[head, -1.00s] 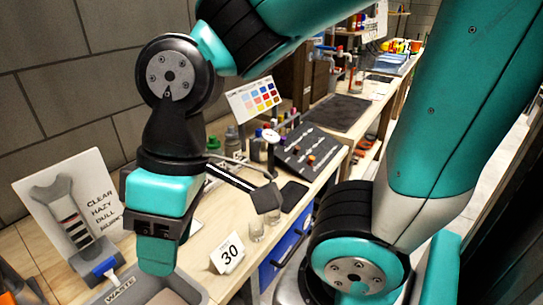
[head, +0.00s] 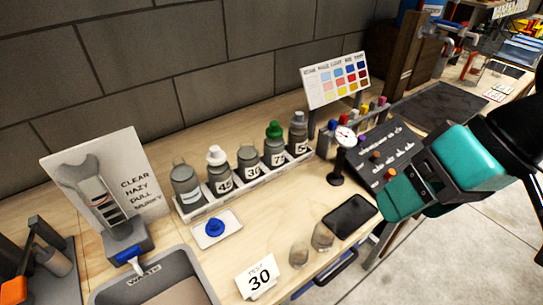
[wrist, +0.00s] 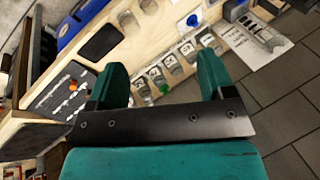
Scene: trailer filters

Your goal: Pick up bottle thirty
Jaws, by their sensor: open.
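Bottle thirty (head: 250,164) is a grey bottle labelled 30, upright in the middle of a row in a white rack (head: 248,190) in the head view. No coloured cap shows on it. Bottles 45 (head: 219,172) and 75 (head: 275,146) flank it closely. My gripper (head: 408,196) is open and empty, well to the right of the rack, beyond the black phone-like slab. In the wrist view the fingers of my gripper (wrist: 161,78) stand apart, with the bottle row, including bottle thirty (wrist: 172,64), beyond and between them; labels there are hard to read.
A card reading 30 (head: 259,280) and two small glass vessels (head: 311,246) stand at the bench front. A gauge on a black stand (head: 340,160) is right of the rack.

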